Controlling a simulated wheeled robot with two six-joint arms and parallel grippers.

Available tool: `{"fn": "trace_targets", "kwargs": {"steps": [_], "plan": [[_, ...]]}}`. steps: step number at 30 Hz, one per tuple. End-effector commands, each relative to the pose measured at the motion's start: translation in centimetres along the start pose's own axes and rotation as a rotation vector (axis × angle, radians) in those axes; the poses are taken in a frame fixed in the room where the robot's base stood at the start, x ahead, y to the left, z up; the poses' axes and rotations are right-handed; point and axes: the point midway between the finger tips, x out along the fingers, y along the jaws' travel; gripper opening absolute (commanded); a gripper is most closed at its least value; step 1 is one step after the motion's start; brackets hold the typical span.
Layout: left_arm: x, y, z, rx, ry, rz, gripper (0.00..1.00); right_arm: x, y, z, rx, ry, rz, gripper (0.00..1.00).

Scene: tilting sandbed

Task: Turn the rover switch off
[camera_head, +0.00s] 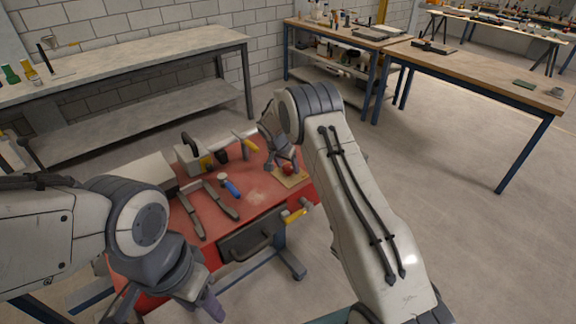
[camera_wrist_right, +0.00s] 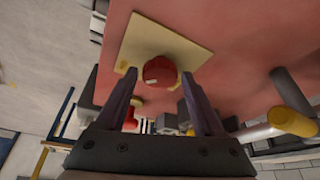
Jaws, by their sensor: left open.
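The rover switch looks to be the round red knob (camera_wrist_right: 159,71) on a yellowish square plate (camera_wrist_right: 145,42) in the right wrist view. In the head view the knob (camera_head: 288,169) and plate (camera_head: 294,179) sit at the right end of the red cart top. My right gripper (camera_wrist_right: 159,75) is open and empty, its two fingers apart on either side of the knob in the picture. I cannot tell whether they touch it. In the head view my right arm partly hides that gripper. My left gripper (camera_head: 211,306) is open in front of the cart, away from the knob.
The red cart top (camera_head: 258,197) holds dark-bladed tools (camera_head: 221,200), a blue-handled tool (camera_head: 231,187) and a yellow-handled tool (camera_head: 250,146). A drawer handle (camera_head: 252,247) faces the front. Workbenches (camera_head: 120,65) stand behind. The floor (camera_head: 450,190) on the right is clear.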

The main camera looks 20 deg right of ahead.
Motion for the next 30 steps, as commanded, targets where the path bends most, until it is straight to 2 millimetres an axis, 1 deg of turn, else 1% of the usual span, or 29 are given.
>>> {"fn": "trace_targets", "kwargs": {"steps": [1,2,3,4,5,11,17,23,26,30], "plan": [[0.0,0.0,0.0,0.000,0.000,0.000,0.50,0.0,0.0,0.0,0.000,0.000,0.000,0.45],[0.0,0.0,0.0,0.000,0.000,0.000,0.50,0.0,0.0,0.0,0.000,0.000,0.000,0.34],[0.0,0.0,0.0,0.000,0.000,0.000,0.50,0.0,0.0,0.0,0.000,0.000,0.000,0.19],[0.0,0.0,0.0,0.000,0.000,0.000,0.50,0.0,0.0,0.0,0.000,0.000,0.000,0.07],[0.0,0.0,0.0,0.000,0.000,0.000,0.50,0.0,0.0,0.0,0.000,0.000,0.000,0.00],[0.1,0.0,0.0,0.000,0.000,0.000,0.50,0.0,0.1,-0.1,-0.009,0.000,-0.004,0.00],[0.3,0.0,0.0,0.000,0.000,0.000,0.50,0.0,0.2,-0.1,-0.070,0.000,-0.029,0.00],[0.4,0.0,0.0,0.000,0.000,0.000,0.50,-0.1,0.3,0.0,-0.199,-0.001,-0.082,0.00],[0.1,0.0,0.0,0.000,0.000,0.000,0.50,-0.2,0.4,-0.1,-0.281,-0.001,-0.117,0.00],[-0.8,0.1,0.0,0.000,0.000,0.000,0.50,-0.3,0.5,-0.2,-0.403,-0.001,-0.168,0.00]]}}
